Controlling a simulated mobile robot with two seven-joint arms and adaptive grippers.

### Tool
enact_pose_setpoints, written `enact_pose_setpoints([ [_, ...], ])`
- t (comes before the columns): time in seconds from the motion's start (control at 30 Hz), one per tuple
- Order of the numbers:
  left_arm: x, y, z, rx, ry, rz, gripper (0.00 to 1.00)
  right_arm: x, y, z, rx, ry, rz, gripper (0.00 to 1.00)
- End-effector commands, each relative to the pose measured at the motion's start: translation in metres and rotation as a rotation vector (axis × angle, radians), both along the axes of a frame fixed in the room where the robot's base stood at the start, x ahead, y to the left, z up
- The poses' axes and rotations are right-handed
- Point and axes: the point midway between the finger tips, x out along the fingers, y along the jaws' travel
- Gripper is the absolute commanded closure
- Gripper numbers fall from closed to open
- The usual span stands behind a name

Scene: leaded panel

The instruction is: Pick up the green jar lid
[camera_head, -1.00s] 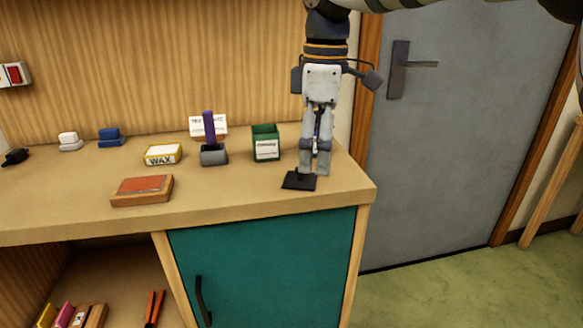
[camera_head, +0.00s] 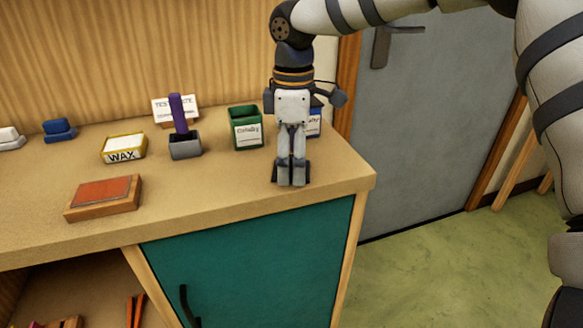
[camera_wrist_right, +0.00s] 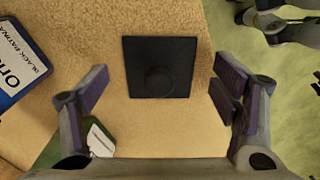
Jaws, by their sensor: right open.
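The lid is a flat, dark, nearly black square plate (camera_wrist_right: 158,45) with a round knob; no green shows on it. It lies on the worktop in the right wrist view. My right gripper (camera_wrist_right: 160,80) is open, pointing down, with a finger on each side of the lid and no visible contact. In the head view my right gripper (camera_head: 291,182) is low over the worktop near its right end and hides the lid. The open green jar (camera_head: 245,127) with a white label stands left of the gripper; a green shape with a white label (camera_wrist_right: 101,139) shows beside a finger. My left gripper is not in view.
A blue labelled box (camera_head: 314,121) stands close behind my right gripper; a blue labelled container (camera_wrist_right: 15,70) is at the wrist view's left. A grey holder (camera_head: 185,148), a wax box (camera_head: 122,148) and an orange-topped block (camera_head: 103,197) are further left. The worktop edge (camera_head: 365,183) is close on the right.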

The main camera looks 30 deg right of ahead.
Motion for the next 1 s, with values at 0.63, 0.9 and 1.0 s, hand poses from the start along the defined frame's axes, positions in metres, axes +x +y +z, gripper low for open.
enact_pose_setpoints([
  [0.63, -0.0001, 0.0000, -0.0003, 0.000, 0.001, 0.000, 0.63, 0.0000, -0.0001, -0.0025, -0.001, 0.001, 0.000, 0.99],
  [0.9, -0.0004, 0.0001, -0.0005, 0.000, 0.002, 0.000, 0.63, -0.0003, -0.0003, -0.0034, -0.001, 0.003, 0.000, 0.99],
  [1.0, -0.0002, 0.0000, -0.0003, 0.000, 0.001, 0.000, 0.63, -0.0002, -0.0003, 0.0017, -0.002, 0.004, 0.000, 0.99],
])
